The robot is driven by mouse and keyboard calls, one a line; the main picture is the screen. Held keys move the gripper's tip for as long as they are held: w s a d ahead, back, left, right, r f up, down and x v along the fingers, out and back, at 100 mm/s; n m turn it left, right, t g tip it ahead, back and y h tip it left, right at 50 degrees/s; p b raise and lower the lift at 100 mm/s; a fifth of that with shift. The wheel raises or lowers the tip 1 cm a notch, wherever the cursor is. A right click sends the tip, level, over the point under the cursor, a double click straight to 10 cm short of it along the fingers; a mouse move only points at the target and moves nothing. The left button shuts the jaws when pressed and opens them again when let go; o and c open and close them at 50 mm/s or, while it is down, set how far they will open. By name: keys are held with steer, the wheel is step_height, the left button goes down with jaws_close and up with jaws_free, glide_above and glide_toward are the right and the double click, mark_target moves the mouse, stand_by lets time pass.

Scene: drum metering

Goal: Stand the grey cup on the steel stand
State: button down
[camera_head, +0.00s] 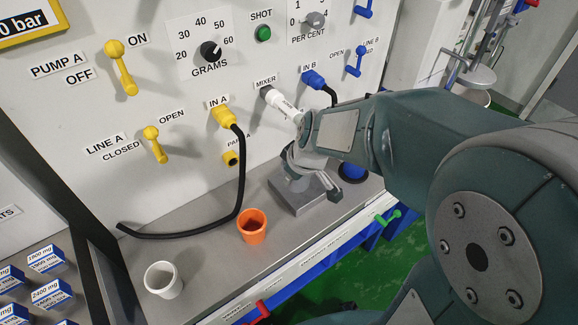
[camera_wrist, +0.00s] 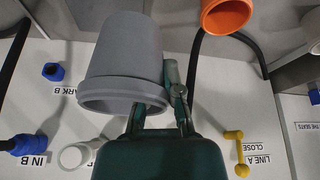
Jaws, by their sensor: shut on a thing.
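The grey cup (camera_wrist: 125,55) fills the upper left of the wrist view, its rim towards my gripper (camera_wrist: 160,108). My gripper is shut on the cup near its rim; the exact finger contact is partly hidden. In the head view my gripper (camera_head: 308,170) is over the steel stand (camera_head: 312,197), a square block on the bench below the panel. The cup (camera_head: 294,181) is mostly hidden there behind the fingers. It appears upright over the stand, and I cannot tell whether it touches it.
An orange cup (camera_head: 252,232) and a white cup (camera_head: 163,281) stand on the bench to the left. A black hose (camera_head: 238,175) hangs from the yellow IN A plug. The white mixer nozzle (camera_head: 283,106) juts out above the stand. A blue round object (camera_head: 353,172) is right of it.

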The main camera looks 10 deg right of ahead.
steer(key=w, duration=0.1)
steer(key=w+d+f, duration=0.1)
steer(key=w, duration=0.1)
steer(key=shift+d+f, duration=0.25)
steer(key=shift+d, duration=0.1)
steer(key=w+f, duration=0.2)
steer(key=w+d+f, duration=0.1)
steer(key=f, duration=0.1)
steer(key=shift+w+d+f, duration=0.2)
steer(key=shift+w+f, duration=0.1)
steer(key=shift+w, duration=0.05)
steer(key=shift+w+a+f, duration=0.2)
steer(key=shift+w+f, duration=0.15)
steer(key=shift+f, duration=0.1)
step_height(320, 180, down, 2)
steer(key=shift+w+f, duration=0.15)
steer(key=shift+f, duration=0.1)
steer(key=shift+d+f, duration=0.2)
steer(key=shift+f, duration=0.2)
steer(key=c, duration=0.8)
jaws_free()
steer(key=shift+a, duration=0.1)
